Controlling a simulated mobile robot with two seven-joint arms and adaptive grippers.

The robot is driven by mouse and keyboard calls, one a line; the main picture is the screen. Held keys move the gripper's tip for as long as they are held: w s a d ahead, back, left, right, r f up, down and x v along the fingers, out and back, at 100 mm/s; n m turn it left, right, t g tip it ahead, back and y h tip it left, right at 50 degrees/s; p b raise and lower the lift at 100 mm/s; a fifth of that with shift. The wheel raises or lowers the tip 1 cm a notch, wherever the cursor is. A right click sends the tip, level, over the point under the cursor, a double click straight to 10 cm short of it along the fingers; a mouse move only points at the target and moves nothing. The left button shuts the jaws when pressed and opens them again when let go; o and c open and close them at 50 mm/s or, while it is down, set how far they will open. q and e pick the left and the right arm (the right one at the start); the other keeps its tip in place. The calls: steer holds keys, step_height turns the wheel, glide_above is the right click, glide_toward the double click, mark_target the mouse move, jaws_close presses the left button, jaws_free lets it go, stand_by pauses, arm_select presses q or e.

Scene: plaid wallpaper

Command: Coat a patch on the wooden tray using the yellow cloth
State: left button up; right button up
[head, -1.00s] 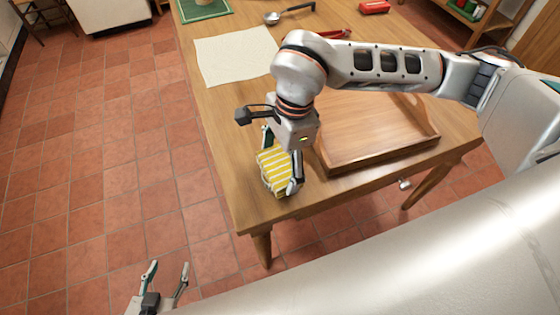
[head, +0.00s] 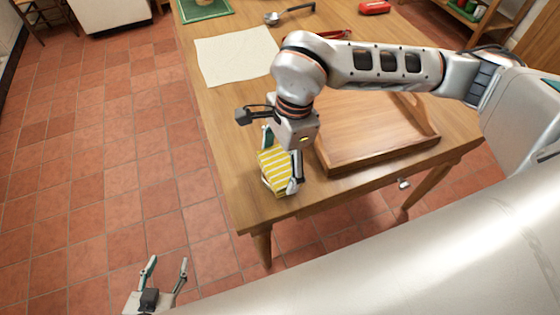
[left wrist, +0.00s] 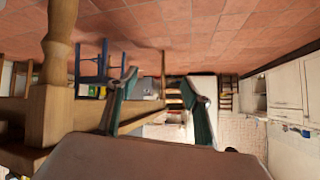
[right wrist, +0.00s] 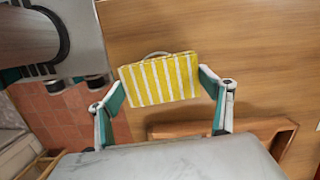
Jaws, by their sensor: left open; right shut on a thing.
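The yellow cloth (head: 276,170) is a yellow-and-white striped folded piece near the table's front left corner. My right gripper (head: 282,168) is shut on it from above. In the right wrist view the cloth (right wrist: 160,80) sits between the two fingers (right wrist: 165,88), with a small grey loop at its far edge. Whether it touches the table is hard to tell. The wooden tray (head: 350,158) lies right of the cloth, partly hidden by my right arm; its edge (right wrist: 220,128) also shows in the right wrist view. My left gripper (head: 164,272) is open and empty, over the floor left of the table.
A cream cloth sheet (head: 235,55) lies flat on the table behind my right gripper. A ladle (head: 288,14), a red-handled tool (head: 335,34), a red item (head: 374,7) and a green mat (head: 204,10) lie farther back. The table's left edge strip is clear.

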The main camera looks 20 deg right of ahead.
mark_target(280, 165)
steer(key=shift+r, duration=0.35)
steer(key=shift+r+p, duration=0.65)
steer(key=shift+r, duration=0.05)
steer(key=shift+r+p, duration=1.25)
steer(key=shift+r, duration=1.15)
arm_select(q)
steer(key=shift+w+r, duration=0.25)
steer(key=shift+r, duration=0.65)
steer(key=shift+w+r, duration=0.25)
steer(key=shift+r, duration=0.7)
steer(key=shift+w+r, duration=0.25)
steer(key=shift+r, duration=0.65)
steer(key=shift+r+t, duration=0.15)
steer(key=shift+t, duration=0.15)
